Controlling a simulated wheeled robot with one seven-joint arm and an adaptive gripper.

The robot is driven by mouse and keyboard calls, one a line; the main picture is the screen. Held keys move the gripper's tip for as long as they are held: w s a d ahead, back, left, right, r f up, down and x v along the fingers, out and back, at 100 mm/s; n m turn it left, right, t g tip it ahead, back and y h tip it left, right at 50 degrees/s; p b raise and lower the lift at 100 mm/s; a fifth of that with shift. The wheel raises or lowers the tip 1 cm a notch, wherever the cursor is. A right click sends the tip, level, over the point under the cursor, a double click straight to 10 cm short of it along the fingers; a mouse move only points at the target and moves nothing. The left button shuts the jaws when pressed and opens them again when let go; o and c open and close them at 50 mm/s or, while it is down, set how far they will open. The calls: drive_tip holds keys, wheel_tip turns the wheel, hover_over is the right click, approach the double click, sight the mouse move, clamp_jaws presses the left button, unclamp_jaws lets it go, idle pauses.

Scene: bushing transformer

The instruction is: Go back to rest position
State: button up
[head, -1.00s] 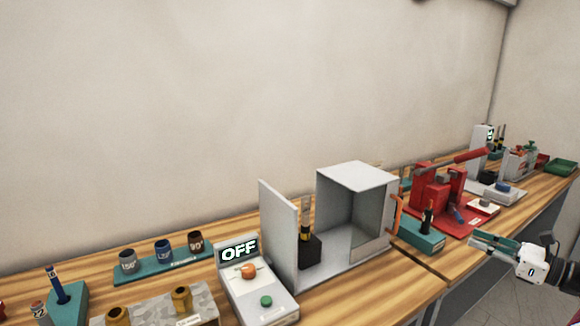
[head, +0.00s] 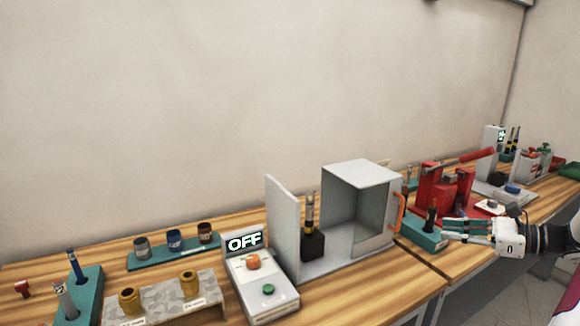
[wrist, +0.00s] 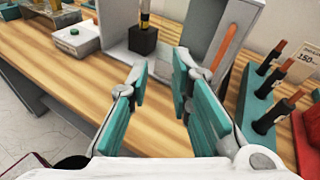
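My gripper (head: 455,230) is at the right of the head view, in front of the bench edge by the teal holder with dark pieces. In the wrist view its two teal-padded fingers (wrist: 160,75) are spread apart with a gap between them. Nothing is held between them; wood bench top shows through the gap. My white and black wrist shows behind it in the head view.
Ahead stands an open grey box (head: 360,175) with a black block (head: 313,245) holding a rod. A control box (head: 258,280) reads OFF. A red press (head: 440,185) stands behind my gripper. A teal holder (wrist: 262,105) with orange-tipped rods is at right in the wrist view.

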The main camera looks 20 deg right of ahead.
drive_tip(key=w+a+r+n+g, duration=0.1)
drive_tip(key=a+r+n+g, duration=0.2)
drive_tip(key=a, duration=0.6)
drive_tip(key=a+r+n+g+h, duration=0.15)
drive_tip(key=a+n+g, duration=0.3)
drive_tip(key=a, duration=0.45)
drive_tip(key=w+a+r+n+g+y, duration=0.15)
drive_tip(key=a+n, duration=0.35)
drive_tip(key=a, duration=0.5)
drive_tip(key=s+a+r+n+h, duration=0.3)
drive_tip(key=s+a+n+h, duration=0.5)
drive_tip(key=s+a+n, duration=0.4)
drive_tip(key=s+n, duration=0.2)
drive_tip(key=n, duration=0.1)
drive_tip(key=shift+s+a+r+t, duration=0.2)
drive_tip(key=shift+s+r+t, duration=0.05)
drive_tip(key=shift+s+t, duration=0.15)
